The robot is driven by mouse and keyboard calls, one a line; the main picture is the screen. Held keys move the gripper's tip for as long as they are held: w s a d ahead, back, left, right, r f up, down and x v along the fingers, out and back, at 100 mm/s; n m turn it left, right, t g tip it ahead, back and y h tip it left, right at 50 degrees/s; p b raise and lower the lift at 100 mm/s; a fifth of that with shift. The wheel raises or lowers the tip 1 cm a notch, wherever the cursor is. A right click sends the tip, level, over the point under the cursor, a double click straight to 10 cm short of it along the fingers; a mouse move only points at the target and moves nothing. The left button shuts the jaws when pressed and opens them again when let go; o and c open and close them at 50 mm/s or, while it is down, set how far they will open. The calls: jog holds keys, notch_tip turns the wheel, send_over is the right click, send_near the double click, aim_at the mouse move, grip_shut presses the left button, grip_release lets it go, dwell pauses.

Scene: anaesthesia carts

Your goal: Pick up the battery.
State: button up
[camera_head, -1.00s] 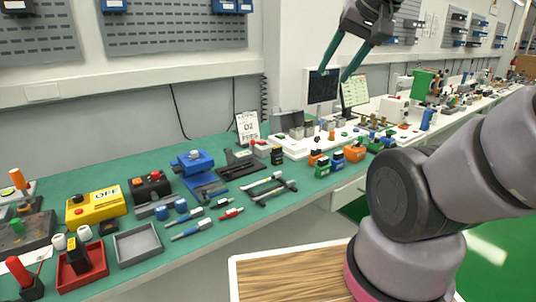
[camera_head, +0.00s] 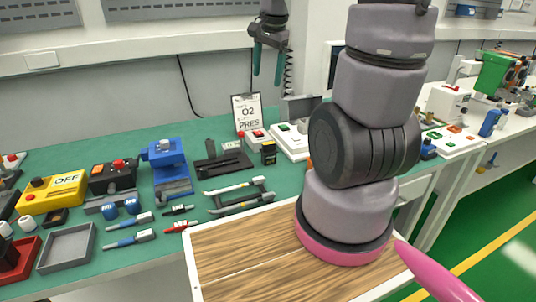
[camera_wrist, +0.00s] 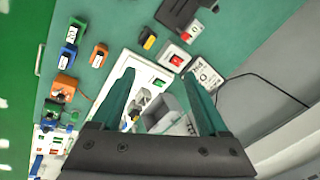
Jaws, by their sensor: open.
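A small black block with a yellow top (camera_head: 268,153) stands on the green bench, right of the black device and below the clipboard. It looks like a battery, but I cannot be sure. It also shows near the top of the wrist view (camera_wrist: 147,38), beyond my fingertips. Several labelled blocks, such as an orange one (camera_wrist: 98,55) and a blue one (camera_wrist: 68,52), could also be batteries; in the head view my arm mostly hides that area. My gripper (camera_head: 267,65) is open and empty, high above the back of the bench, fingers down. Its green fingers frame the wrist view (camera_wrist: 159,75).
A clipboard marked 02 (camera_head: 247,112) stands behind the block. A white box with a red switch (camera_head: 257,138) and a white panel (camera_head: 290,140) are close by. Grey-handled tools (camera_head: 240,196) lie in front. A wood-topped surface (camera_head: 230,255) is nearest me.

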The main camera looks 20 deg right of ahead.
jog(key=w+d+f+m+g, duration=0.1)
jog(key=w+f+m, duration=0.15)
jog(key=f, duration=0.45)
jog(key=w+d+f+m+g, duration=0.2)
jog(key=w+f, duration=0.1)
jog(key=f, duration=0.5)
jog(key=m, duration=0.2)
send_near(269, 150)
jog(key=shift+n, duration=0.25)
jog(key=f, duration=0.3)
jog(key=w+f, duration=0.1)
jog(key=f, duration=0.1)
jog(key=shift+d+f, duration=0.25)
jog(key=shift+f, duration=0.05)
notch_tip(269, 150, down, 6)
jog(key=shift+w+r, duration=0.15)
jog(key=c, duration=1)
jog(key=shift+r, duration=0.1)
